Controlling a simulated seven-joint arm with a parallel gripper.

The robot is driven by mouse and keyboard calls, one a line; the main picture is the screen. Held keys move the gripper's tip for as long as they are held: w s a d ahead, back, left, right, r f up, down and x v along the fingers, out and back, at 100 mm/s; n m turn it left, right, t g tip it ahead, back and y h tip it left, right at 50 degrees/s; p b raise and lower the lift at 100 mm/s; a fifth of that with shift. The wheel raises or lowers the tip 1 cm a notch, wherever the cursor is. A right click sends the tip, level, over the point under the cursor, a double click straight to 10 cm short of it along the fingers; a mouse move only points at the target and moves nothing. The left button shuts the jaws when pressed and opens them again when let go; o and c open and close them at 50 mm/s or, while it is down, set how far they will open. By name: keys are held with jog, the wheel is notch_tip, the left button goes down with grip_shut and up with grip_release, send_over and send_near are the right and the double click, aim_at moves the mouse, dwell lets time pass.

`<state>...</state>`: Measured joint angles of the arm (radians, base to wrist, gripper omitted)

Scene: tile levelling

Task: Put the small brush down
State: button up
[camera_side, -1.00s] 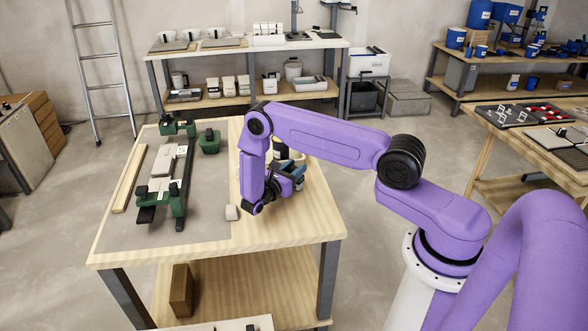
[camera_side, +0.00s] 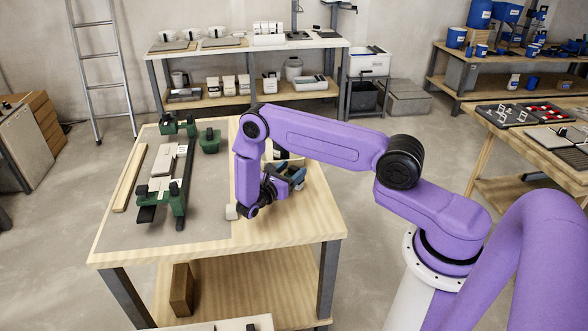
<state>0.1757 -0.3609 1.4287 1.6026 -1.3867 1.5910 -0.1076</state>
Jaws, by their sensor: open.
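My gripper (camera_side: 294,178) is open over the right part of the wooden bench (camera_side: 290,228), low and close to its top. Its dark body and blue parts sit just right of my purple wrist. I cannot make out the small brush for certain; it may be hidden by the gripper or wrist, or too small to tell. A small pale block (camera_side: 232,212) lies left of my wrist, at the edge of the grey mat (camera_side: 205,228).
A green and black tile jig (camera_side: 174,200) with pale tiles stands on the mat. A wooden strip (camera_side: 129,178) lies left of it, and a green tub (camera_side: 210,141) behind. A partly hidden container (camera_side: 281,150) stands behind my gripper. The bench's front right is clear.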

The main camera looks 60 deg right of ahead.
jog(key=a, duration=1)
jog(key=shift+a+r, duration=0.15)
jog(key=shift+r, duration=0.15)
jog(key=s+a+r+m+y, duration=0.2)
jog(key=s+a+r+y, duration=0.2)
jog(key=s+r, duration=0.15)
jog(key=s+a+r+m+y, duration=0.2)
jog(key=s+a+r+y, duration=0.2)
jog(key=r, duration=0.3)
jog(key=s+a+r+y, duration=0.1)
jog(key=s+r+y, duration=0.1)
jog(key=s, duration=0.5)
jog(key=s+r+m+y, duration=0.1)
jog(key=s+r+y, duration=0.1)
jog(key=s+y, duration=0.3)
jog(key=s+a+r+y, duration=0.1)
jog(key=s+r+y, duration=0.2)
jog(key=s, duration=0.6)
jog(key=shift+s+a, duration=0.3)
jog(key=shift+a, duration=0.05)
